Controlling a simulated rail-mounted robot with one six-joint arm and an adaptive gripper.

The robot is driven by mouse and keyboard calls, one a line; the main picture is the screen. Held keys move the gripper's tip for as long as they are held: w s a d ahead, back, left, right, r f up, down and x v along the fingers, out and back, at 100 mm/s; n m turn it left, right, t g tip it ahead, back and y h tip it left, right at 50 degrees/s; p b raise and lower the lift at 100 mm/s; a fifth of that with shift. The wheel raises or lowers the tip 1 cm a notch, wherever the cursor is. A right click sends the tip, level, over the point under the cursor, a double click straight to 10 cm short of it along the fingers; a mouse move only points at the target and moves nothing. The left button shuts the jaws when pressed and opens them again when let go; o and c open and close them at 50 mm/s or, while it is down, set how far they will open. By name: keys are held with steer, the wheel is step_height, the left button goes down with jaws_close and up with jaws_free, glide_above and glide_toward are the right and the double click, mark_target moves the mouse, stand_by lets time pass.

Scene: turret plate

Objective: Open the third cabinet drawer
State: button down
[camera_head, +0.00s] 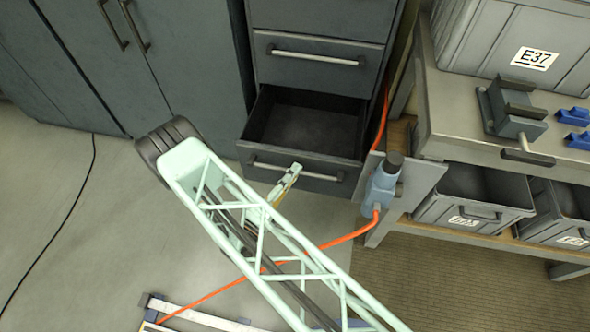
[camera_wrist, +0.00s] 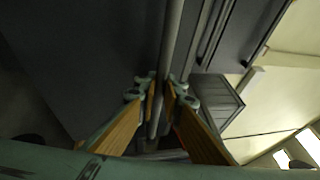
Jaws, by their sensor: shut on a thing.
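The grey cabinet's lower drawer (camera_head: 325,178) is pulled out in the head view, its dark empty inside (camera_head: 305,120) showing. It lies below a closed drawer (camera_head: 280,72). A long bar handle (camera_head: 325,176) runs along the open drawer's front. My gripper (camera_head: 292,172) is at this handle, left of its middle. In the wrist view, my gripper (camera_wrist: 160,88) has its two fingers on either side of the bar handle (camera_wrist: 171,45), shut on it. The exact contact is partly hidden by the fingers.
A tall grey cabinet (camera_head: 100,60) stands left. A workbench (camera_head: 450,100) with grey bins (camera_head: 475,195) stands close on the right, a blue-grey device (camera_head: 381,185) at its near corner. An orange cable (camera_head: 345,238) crosses the floor. Floor before the drawer's left side is mostly clear.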

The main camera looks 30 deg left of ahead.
steer(key=c, duration=3)
jaws_free()
steer(key=shift+a, duration=0.1)
steer(key=shift+s, duration=0.1)
steer(key=shift+s+a+f, duration=0.2)
steer(key=shift+s+f, duration=0.15)
steer(key=shift+s, duration=1.6)
steer(key=shift+s+a+f, duration=0.15)
steer(key=shift+s+f, duration=0.25)
steer(key=shift+s, duration=1.5)
steer(key=shift+s+a+f, duration=0.2)
steer(key=shift+s+f, duration=0.15)
steer(key=shift+s, duration=1.6)
steer(key=shift+r, duration=0.1)
